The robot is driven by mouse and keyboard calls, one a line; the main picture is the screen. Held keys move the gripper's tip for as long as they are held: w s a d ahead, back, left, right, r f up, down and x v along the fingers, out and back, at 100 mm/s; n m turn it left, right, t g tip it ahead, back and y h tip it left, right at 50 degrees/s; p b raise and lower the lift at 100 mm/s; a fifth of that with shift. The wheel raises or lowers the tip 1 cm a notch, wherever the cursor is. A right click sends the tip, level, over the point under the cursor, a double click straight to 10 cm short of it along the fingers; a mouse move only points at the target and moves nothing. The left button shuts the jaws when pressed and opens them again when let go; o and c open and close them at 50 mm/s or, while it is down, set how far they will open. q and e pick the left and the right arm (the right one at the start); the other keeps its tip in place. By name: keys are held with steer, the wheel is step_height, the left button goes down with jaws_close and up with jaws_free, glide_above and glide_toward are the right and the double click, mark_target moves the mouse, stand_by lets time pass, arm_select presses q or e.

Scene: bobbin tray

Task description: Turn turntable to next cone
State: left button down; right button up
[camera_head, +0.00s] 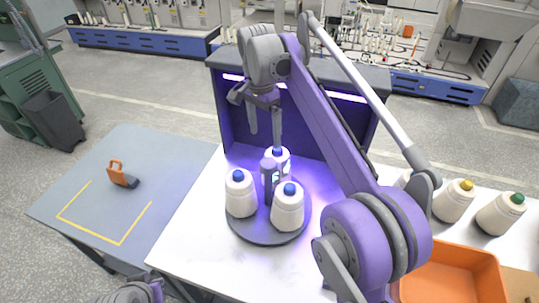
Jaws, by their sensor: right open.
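The turntable (265,236) is a dark round disc on the white table. It carries white cones with blue tips: a left one (240,197), a front right one (287,210) and a back one (284,158), partly hidden. A dark post (268,185) stands among them. My right gripper (265,138) is open and points down above the back of the turntable. One finger hangs just above or in front of the back cone; I cannot tell whether it touches. Only a piece of my left arm shows at the bottom left edge; its jaws are out of frame.
A purple lit booth (237,123) walls the turntable's back. At right stand a yellow-tipped cone (453,203), a green-tipped cone (501,214) and an orange bin (455,262). A grey table (150,160) at left holds an orange-handled tool (122,176). White tabletop left of the turntable is clear.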

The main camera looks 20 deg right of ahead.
mark_target(268, 162)
steer(key=f, duration=0.6)
steer(key=s+f+b, duration=0.1)
steer(key=f, duration=0.3)
steer(key=shift+d, duration=0.2)
jaws_close()
